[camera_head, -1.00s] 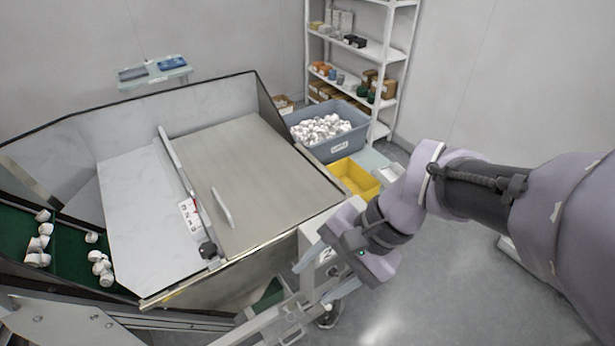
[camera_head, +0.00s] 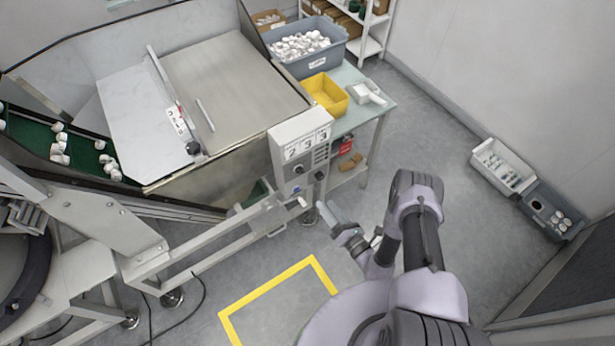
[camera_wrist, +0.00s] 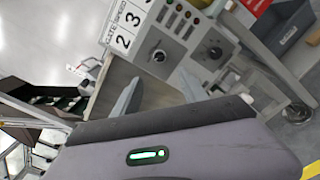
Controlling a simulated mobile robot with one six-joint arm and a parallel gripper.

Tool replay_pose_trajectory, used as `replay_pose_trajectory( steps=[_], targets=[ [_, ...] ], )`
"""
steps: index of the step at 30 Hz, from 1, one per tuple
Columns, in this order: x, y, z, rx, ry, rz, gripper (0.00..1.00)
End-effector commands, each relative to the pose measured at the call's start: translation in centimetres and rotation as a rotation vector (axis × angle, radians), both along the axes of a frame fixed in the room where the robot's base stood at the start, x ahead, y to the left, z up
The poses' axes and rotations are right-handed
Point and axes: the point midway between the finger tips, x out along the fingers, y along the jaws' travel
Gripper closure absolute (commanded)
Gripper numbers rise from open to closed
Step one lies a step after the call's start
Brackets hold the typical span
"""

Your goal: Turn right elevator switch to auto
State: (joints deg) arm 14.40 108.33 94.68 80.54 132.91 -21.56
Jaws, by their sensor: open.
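A grey control box (camera_head: 291,160) stands at the right front corner of the big hopper, with large printed digits on top. Its front carries a round dark knob (camera_head: 298,170), and a second dark knob (camera_head: 320,174) is on its right part. In the wrist view the box shows two dark rotary knobs, a left one (camera_wrist: 160,54) and a right one (camera_wrist: 214,51). Their small labels are unreadable, so I cannot tell which is the elevator switch or its setting. My gripper (camera_head: 349,222) is open and empty, below and right of the box, apart from it. Its fingers also show in the wrist view (camera_wrist: 185,98).
A yellow bin (camera_head: 325,92) and a grey tub of white caps (camera_head: 306,48) sit behind the box. Crates (camera_head: 503,167) lie by the right wall. The floor right of the box is clear.

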Motion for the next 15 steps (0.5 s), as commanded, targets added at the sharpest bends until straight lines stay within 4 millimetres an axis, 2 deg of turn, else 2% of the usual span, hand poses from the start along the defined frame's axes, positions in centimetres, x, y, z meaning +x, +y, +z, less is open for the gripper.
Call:
replay_pose_trajectory(
  steps=[3,9,15],
  targets=[
    [3.0,2.2,-0.2,-0.001,-0.005,0.008,0.49],
    [7.7,5.5,-0.2,0.001,-0.005,0.008,0.49],
    [10.7,7.4,-0.1,0.0,-0.002,0.006,0.49]
  ],
)
